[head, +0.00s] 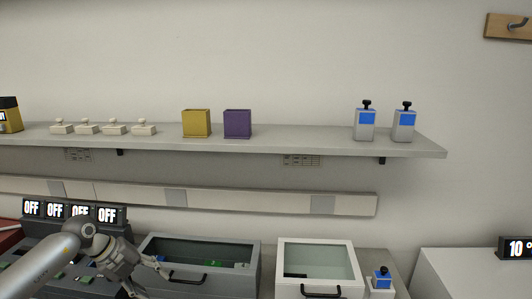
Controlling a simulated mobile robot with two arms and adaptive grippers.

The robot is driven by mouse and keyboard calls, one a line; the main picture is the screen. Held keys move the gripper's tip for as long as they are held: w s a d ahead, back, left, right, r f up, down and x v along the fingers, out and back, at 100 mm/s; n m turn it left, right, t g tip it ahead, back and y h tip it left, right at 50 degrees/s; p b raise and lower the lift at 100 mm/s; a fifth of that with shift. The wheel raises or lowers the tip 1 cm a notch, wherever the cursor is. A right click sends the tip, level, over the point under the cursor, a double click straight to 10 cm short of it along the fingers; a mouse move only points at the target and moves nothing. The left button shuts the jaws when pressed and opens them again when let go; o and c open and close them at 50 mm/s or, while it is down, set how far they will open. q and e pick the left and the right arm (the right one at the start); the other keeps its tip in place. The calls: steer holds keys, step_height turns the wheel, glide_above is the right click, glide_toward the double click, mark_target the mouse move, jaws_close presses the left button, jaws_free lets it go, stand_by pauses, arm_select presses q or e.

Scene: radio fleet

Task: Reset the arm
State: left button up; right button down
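My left arm comes in from the lower left, and its gripper (156,281) hangs in front of the dark grey glass-topped drawer box (252,263), near that box's left side. Its fingers look spread apart with nothing visible between them. The lower finger is partly cut off by the bottom edge of the view. My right gripper is not in view.
A wall shelf (300,146) carries several pale stamp-like items, a yellow box (196,123), a purple box (237,123) and two blue-labelled radios (365,126). A display (515,248) sits right.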

arm_select(q)
steer(key=d+r+m+t+h, duration=0.15)
steer(key=d+h, duration=0.45)
steer(key=d, duration=1.1)
steer(key=s+d+r+n+t+h, duration=0.2)
steer(key=d+r+n+t, duration=0.4)
steer(key=r+n+t, duration=0.3)
steer(key=s+a+f+n+y, duration=1)
steer(key=a+f+n+y, duration=0.35)
steer(key=n, duration=0.35)
steer(key=s+f+n+g, duration=0.1)
steer(key=s+f+g, duration=0.4)
steer(key=s, duration=0.7)
steer(key=s+f+n+g, duration=0.1)
steer(key=s+f+g, duration=0.45)
steer(key=s, duration=0.65)
step_height(320, 180, down, 26)
steer(key=s+a+f+g, duration=0.2)
steer(key=s+f, duration=1.4)
steer(key=s, duration=0.2)
steer(key=shift+a+f+m, duration=0.3)
steer(key=shift+a+m, duration=0.1)
steer(key=shift+m, duration=0.05)
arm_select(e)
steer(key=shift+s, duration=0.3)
